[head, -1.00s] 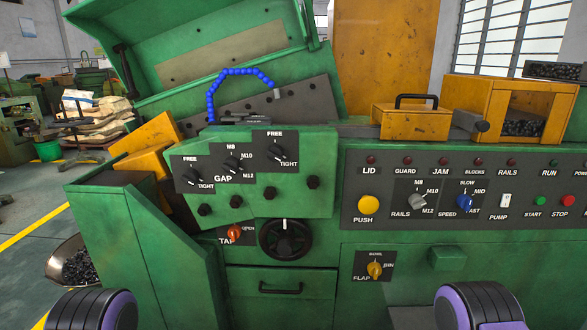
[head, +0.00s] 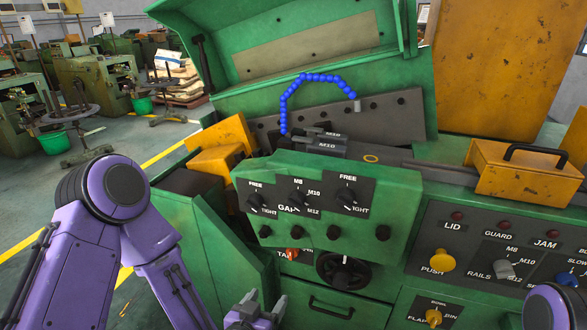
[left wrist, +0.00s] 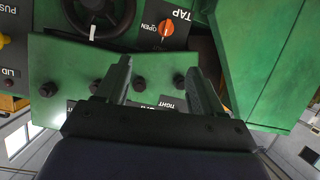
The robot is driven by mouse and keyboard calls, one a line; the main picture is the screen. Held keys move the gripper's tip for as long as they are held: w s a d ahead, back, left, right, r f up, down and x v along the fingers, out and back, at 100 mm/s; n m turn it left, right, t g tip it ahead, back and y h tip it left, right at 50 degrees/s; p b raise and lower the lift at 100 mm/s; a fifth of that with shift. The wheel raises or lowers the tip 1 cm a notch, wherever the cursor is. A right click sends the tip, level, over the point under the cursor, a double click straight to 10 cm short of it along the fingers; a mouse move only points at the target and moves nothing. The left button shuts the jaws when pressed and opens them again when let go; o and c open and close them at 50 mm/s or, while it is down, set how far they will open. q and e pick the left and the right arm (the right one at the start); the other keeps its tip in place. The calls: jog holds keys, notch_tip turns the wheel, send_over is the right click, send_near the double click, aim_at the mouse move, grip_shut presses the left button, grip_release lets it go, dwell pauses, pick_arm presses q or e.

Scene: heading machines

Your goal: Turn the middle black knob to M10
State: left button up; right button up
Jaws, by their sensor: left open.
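The middle black knob (head: 298,200) sits on the dark GAP plate of the green panel (head: 407,190), between two other black knobs with FREE and TIGHT labels. M8, M10 and M12 are printed around it; I cannot tell its exact pointer setting. My left gripper (head: 255,308) is low at the bottom edge of the head view, below the panel and apart from the knob. In the left wrist view its two fingers (left wrist: 158,68) are spread and empty before the panel. The gripper body hides most of the GAP plate there. My right gripper is out of view.
Several black bolt-like knobs line the panel's lower edge. Below are an orange TAP knob (head: 292,254) and a black handwheel (head: 343,270). Another M8–M12 selector, the grey RAILS knob (head: 504,268), is at right. A blue segmented hose (head: 310,78) arches above the panel.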

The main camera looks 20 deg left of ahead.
aim_at(293, 208)
pick_arm(q)
jog(key=w+d+r+m+t+p, duration=0.1)
jog(key=w+r+t+p, duration=0.25)
jog(key=r, duration=1.35)
jog(key=shift+t, duration=0.35)
jog(key=w+b, duration=0.3)
jog(key=w, duration=0.1)
jog(key=w+b, duration=0.2)
jog(key=shift+d+r+b, duration=0.15)
jog(key=shift+d+b, duration=0.1)
jog(key=shift+b, duration=0.05)
jog(key=w+p, duration=0.1)
jog(key=w, duration=0.3)
jog(key=shift+w+d, duration=0.15)
jog(key=shift+w, duration=0.05)
jog(key=shift+w+f+p, duration=0.2)
jog(key=shift+w+p, duration=0.1)
jog(key=shift+w, duration=0.15)
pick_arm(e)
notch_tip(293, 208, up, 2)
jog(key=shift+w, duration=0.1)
pick_arm(q)
jog(key=c, duration=1)
